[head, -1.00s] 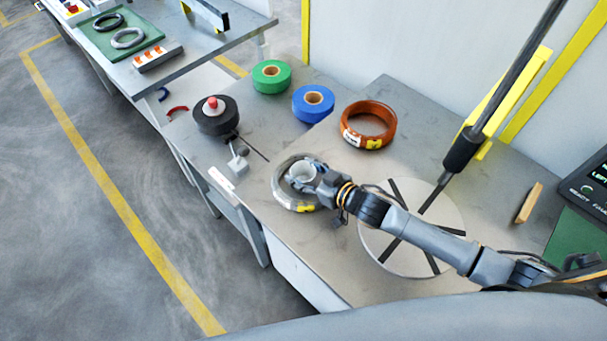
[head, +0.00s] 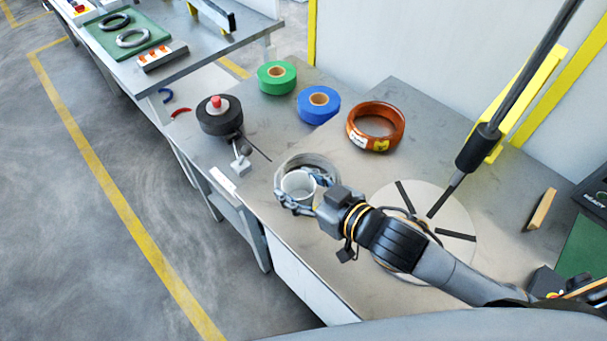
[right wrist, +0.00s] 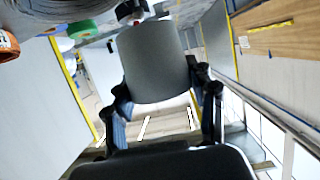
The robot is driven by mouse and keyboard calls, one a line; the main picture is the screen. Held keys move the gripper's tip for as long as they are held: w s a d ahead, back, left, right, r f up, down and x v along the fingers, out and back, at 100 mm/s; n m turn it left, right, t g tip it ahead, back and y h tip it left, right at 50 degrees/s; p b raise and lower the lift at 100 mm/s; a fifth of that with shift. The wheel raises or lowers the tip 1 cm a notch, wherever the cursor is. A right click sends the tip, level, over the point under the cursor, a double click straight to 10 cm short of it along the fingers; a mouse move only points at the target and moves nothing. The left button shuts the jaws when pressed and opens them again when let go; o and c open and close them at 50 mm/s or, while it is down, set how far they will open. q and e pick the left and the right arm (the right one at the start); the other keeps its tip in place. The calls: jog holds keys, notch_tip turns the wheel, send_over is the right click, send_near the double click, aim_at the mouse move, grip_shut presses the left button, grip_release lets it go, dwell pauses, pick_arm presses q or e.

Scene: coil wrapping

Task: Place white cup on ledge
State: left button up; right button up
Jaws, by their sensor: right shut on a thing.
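The white cup (head: 298,185) is held by my right gripper (head: 303,191), whose fingers close around its sides. In the head view the cup's open rim faces up toward the camera, in front of a grey wrapped coil (head: 322,164). In the right wrist view the cup (right wrist: 158,62) looks grey in shade between the two fingers (right wrist: 163,100). My left gripper is not in view. I cannot tell for certain which surface is the ledge.
On the bench (head: 330,262) are an orange-brown coil (head: 354,137), a blue tape roll (head: 304,110), a green tape roll (head: 264,82) and a black roll with a red knob (head: 219,122). A round turntable (head: 452,217) lies under my right arm. A dark hanging rod (head: 483,146) stands close by.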

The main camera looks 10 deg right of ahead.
jog(key=shift+s+a+r, duration=0.25)
jog(key=shift+s+r, duration=0.05)
jog(key=shift+s, duration=0.25)
jog(key=shift+s+a+r, duration=0.2)
jog(key=shift+s+r, duration=0.05)
jog(key=shift+s, duration=0.3)
jog(key=w+d+r+m+t+h, duration=0.1)
jog(key=w+d+m+h, duration=0.2)
jog(key=d, duration=0.3)
jog(key=w+d+r+m+t+h, duration=0.1)
jog(key=w+d+r+m+h, duration=0.1)
jog(key=d, duration=0.5)
jog(key=w+m+h+b, duration=0.1)
jog(key=h, duration=0.1)
jog(key=shift+d+r+m+h, duration=0.2)
jog(key=shift+r+m+h, duration=0.05)
jog(key=shift+m+h, duration=0.15)
